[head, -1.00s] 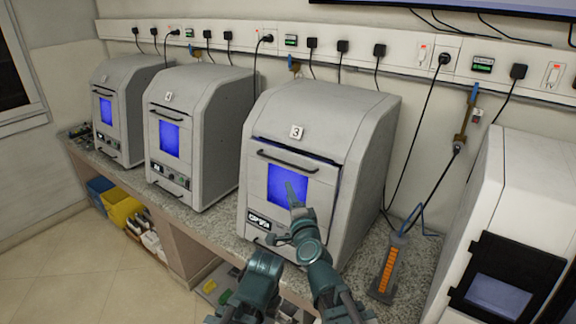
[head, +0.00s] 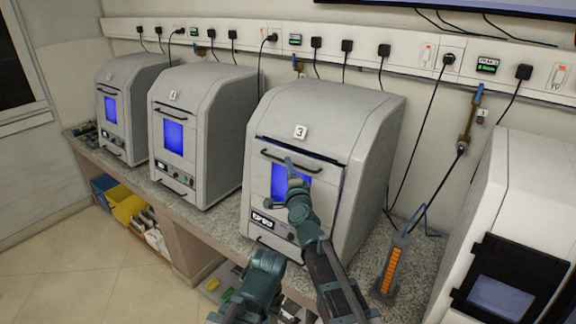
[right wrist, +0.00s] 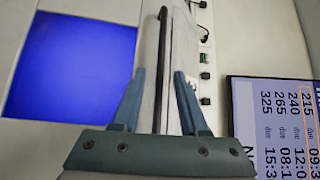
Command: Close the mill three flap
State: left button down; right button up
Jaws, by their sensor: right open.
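Mill three (head: 345,120) is a grey domed cabinet marked with a 3 in the head view. Its front flap (head: 320,186) has a blue window and a black bar handle (head: 272,155). The flap's top edge leans out slightly, with a dark gap above it. My right gripper (head: 289,166) is in front of the flap, near the handle's right part. In the right wrist view the handle (right wrist: 162,50) runs between the two spread fingers of my right gripper (right wrist: 159,75). I cannot tell whether they touch it. My left gripper does not show clearly.
Two similar mills, number 4 (head: 210,100) and another (head: 130,80), stand to the left with blue windows. An orange-marked stand (head: 390,270) and a white machine (head: 530,190) are on the right. Cables hang from the wall rail behind.

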jog(key=shift+w+a, duration=0.15)
jog(key=shift+w, duration=1)
grip_shut()
dwell(0.7)
